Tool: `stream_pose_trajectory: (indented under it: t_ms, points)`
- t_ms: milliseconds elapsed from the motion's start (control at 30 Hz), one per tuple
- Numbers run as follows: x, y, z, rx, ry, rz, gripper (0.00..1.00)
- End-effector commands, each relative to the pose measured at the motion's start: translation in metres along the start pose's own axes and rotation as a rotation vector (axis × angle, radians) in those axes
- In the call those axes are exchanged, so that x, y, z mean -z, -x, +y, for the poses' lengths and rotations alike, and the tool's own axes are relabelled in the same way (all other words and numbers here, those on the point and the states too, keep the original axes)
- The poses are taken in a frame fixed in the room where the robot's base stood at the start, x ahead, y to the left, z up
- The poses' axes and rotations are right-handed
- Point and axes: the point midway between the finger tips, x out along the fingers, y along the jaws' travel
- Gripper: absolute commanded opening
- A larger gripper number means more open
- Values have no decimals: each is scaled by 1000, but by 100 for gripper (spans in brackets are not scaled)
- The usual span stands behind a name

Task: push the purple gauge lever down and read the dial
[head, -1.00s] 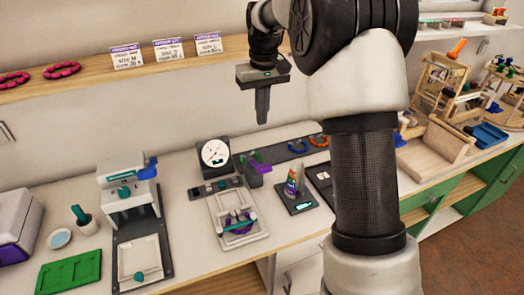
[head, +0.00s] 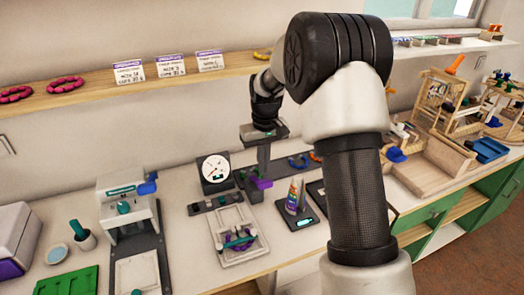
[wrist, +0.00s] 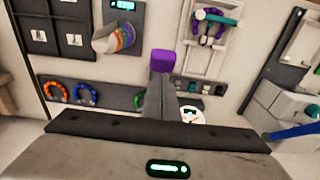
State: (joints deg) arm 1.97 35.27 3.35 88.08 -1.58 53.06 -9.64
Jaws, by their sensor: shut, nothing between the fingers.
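The purple lever (head: 260,183) sticks out to the right of the gauge, on a dark post. It also shows in the wrist view (wrist: 162,61), just beyond my fingers. The gauge's round white dial (head: 215,169) faces the head camera, but its marks are too small to read. In the wrist view only part of the dial (wrist: 193,116) shows beside my fingers. My gripper (head: 263,172) is shut and empty, pointing down right at the lever. Whether the fingertips touch the lever I cannot tell.
In front of the gauge lies a pale tray (head: 255,250) with purple beads and a teal bar. A striped cone (head: 293,193) stands on a dark base to the right. A white press (head: 113,190) stands at left. A wooden shelf (head: 90,92) runs behind.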

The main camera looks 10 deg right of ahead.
Motion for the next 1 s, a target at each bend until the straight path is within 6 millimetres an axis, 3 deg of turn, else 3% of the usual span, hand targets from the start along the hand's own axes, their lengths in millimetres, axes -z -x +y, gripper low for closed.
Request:
stream_pose_trajectory:
  t_ms: [200, 667, 1000]
  points:
    - [-9, -12, 0, 0, 0, 0, 0]
    - [-11, -16, 0, 0, -1, 9, 0]
    - [-27, -36, 1, -1, -2, 127, 0]
